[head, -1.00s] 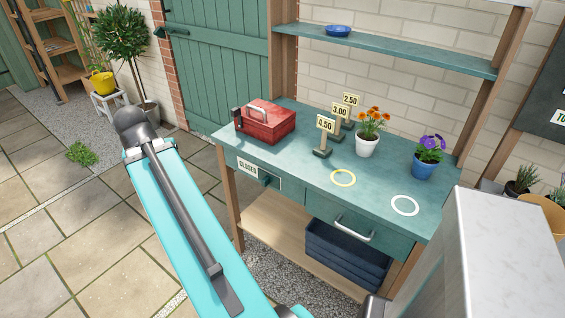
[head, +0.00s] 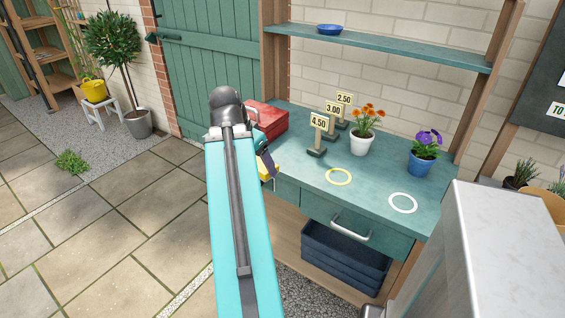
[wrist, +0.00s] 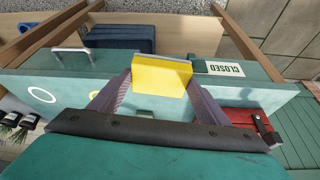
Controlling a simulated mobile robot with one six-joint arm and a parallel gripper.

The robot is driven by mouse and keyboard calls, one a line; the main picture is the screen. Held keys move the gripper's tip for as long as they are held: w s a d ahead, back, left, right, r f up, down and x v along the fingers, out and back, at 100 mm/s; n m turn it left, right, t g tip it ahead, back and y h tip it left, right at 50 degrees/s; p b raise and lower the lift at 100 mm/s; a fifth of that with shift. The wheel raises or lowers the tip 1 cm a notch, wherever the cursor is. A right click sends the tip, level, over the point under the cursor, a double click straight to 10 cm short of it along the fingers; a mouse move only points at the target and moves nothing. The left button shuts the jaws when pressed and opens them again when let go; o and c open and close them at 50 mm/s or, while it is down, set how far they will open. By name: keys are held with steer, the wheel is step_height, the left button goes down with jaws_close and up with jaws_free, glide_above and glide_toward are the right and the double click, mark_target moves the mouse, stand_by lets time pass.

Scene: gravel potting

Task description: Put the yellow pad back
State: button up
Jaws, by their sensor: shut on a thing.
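The yellow pad (wrist: 162,74) is a flat, bright yellow piece between the two fingers of my gripper (wrist: 160,85) in the wrist view. In the head view the pad (head: 265,173) shows beside my arm, at the left front edge of the teal bench (head: 310,184). My gripper (head: 264,163) is partly hidden by my arm there. A yellow ring (head: 339,177) is marked on the bench top, to the right of the pad and apart from it. A white ring (head: 403,203) is marked further right.
A red toolbox (head: 268,118) stands on the bench behind my gripper. Price signs (head: 319,135), an orange-flowered white pot (head: 362,143) and a purple-flowered blue pot (head: 422,161) stand towards the back. A CLOSED sign (wrist: 225,69) is on the bench front. Bench space around the rings is clear.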

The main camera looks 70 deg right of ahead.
steer(key=s+d+m+g+b, duration=0.1)
steer(key=s+d+m, duration=0.1)
steer(key=s, duration=0.6)
steer(key=shift+s+f+m+y, duration=0.15)
steer(key=shift+s+m+y, duration=0.15)
steer(key=shift+m, duration=0.3)
steer(key=shift+w+d+p, duration=0.15)
steer(key=shift+d+p, duration=0.1)
steer(key=shift+p, duration=0.35)
steer(key=w+d+p, duration=0.2)
steer(key=d, duration=0.2)
steer(key=w+d+f+p, duration=0.1)
steer(key=w+d+p, duration=0.2)
steer(key=d, duration=0.2)
steer(key=w+d+p, duration=0.2)
steer(key=d+p, duration=0.1)
steer(key=d, duration=0.1)
steer(key=shift+w+d+f, duration=0.2)
steer(key=shift+d, duration=0.15)
steer(key=shift+f, duration=0.15)
steer(key=shift+f+p, duration=0.55)
steer(key=shift+f, duration=1.1)
